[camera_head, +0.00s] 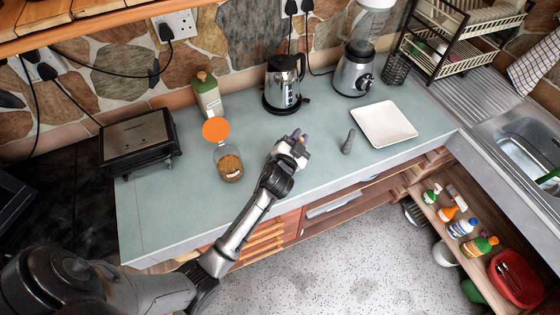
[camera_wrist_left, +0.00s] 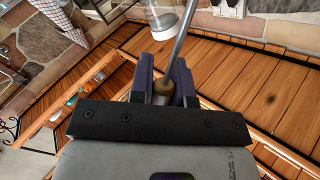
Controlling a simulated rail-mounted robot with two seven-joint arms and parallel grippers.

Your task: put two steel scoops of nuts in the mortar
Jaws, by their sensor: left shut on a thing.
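My left gripper (camera_head: 303,138) is above the worktop, right of the jar and left of the grey club-shaped thing. In the left wrist view its fingers (camera_wrist_left: 163,92) are shut on a thin steel rod (camera_wrist_left: 178,48) with a brown end, which looks like the steel scoop's handle. The scoop's bowl cannot be made out. A glass jar (camera_head: 229,165) with brown nuts at its bottom and an orange lid (camera_head: 216,129) stands left of the gripper. A small dark grey club-shaped thing, perhaps a pestle (camera_head: 348,142), is on the worktop. I cannot make out a mortar. My right gripper is out of view.
The worktop (camera_head: 180,215) is clear in front of the jar.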

